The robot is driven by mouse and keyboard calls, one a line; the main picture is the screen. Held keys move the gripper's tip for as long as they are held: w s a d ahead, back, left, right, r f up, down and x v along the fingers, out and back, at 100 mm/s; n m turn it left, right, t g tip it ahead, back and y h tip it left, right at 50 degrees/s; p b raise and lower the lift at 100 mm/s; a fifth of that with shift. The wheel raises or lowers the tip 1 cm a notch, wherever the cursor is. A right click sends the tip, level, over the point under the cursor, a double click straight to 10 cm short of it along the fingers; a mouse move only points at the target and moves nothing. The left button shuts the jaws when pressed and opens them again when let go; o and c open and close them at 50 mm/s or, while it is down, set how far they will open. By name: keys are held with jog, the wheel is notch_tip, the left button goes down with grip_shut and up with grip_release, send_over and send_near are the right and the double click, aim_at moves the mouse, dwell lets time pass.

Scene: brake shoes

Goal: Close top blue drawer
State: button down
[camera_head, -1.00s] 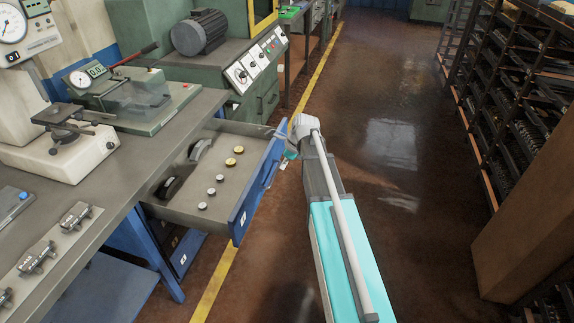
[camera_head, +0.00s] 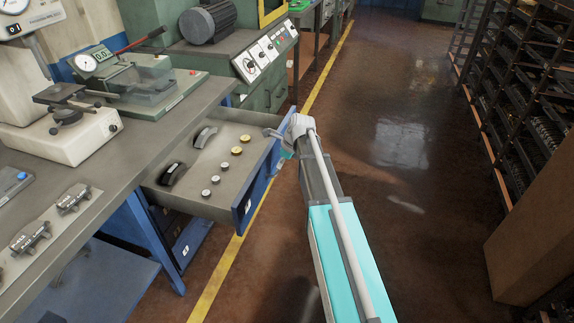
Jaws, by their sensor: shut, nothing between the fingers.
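The top blue drawer (camera_head: 262,187) is pulled out from under the grey workbench, its blue front facing right. Inside its grey tray lie two dark curved brake shoes (camera_head: 173,174), plus several small silver and brass round pieces (camera_head: 236,151). My gripper (camera_head: 273,133) is at the far end of the drawer front, by its top edge. It is shut with nothing in it. Its fingertips are small and partly hidden by the wrist, so I cannot tell whether they touch the drawer.
The workbench (camera_head: 120,165) carries a gauge fixture (camera_head: 140,85) and clamped metal parts. A lower blue drawer (camera_head: 188,243) sits below. A green machine (camera_head: 262,90) stands beyond. The floor to the right is clear up to the dark racks (camera_head: 520,90).

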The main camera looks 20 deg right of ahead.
jog(key=shift+w+a, duration=0.75)
jog(key=shift+a, duration=0.3)
jog(key=shift+w, duration=0.15)
